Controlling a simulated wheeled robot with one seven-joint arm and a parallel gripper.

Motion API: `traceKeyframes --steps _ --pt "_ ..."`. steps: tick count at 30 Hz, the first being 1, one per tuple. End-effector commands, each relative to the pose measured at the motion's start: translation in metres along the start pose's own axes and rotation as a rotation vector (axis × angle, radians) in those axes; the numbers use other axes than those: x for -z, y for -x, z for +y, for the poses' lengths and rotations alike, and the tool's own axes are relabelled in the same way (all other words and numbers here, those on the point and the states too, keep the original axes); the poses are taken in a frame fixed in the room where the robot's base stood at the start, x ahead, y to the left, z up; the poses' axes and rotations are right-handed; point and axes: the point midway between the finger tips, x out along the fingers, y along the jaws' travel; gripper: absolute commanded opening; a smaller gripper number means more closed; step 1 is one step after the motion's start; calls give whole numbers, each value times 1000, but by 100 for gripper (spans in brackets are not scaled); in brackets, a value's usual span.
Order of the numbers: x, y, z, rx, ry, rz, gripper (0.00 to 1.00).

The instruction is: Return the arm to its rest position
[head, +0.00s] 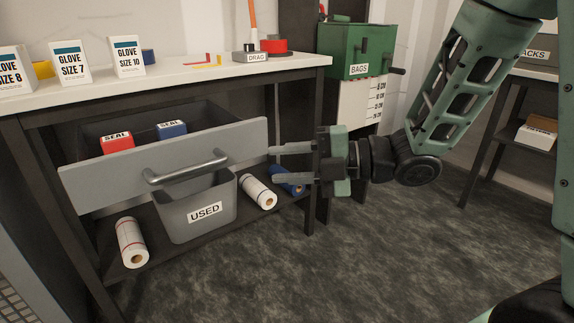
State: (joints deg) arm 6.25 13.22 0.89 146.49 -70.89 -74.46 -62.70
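My gripper (277,164) is in the middle of the head view with its two fingers pointing left. The fingers are apart and I see nothing held between them. The fingertips appear just right of the right end of an open grey drawer (90,186); I cannot tell whether they touch it. My arm (465,85) reaches in from the upper right and bends at a joint behind the gripper.
The drawer holds a red SEAL box (117,143) and a blue SEAL box (172,129). Below are a grey USED bin (205,212) and paper rolls (131,243). A green BAGS dispenser (352,50) stands behind the gripper. The floor (400,250) at front right is clear.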

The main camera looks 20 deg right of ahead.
Motion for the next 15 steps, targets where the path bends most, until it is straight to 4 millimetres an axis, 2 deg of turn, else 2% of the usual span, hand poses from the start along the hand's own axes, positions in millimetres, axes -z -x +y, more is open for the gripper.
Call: traceKeyframes --steps 9,15 --pt "0 -1 0 2 -1 -1 36" --pt "-10 -20 -12 115 -133 -147 36"
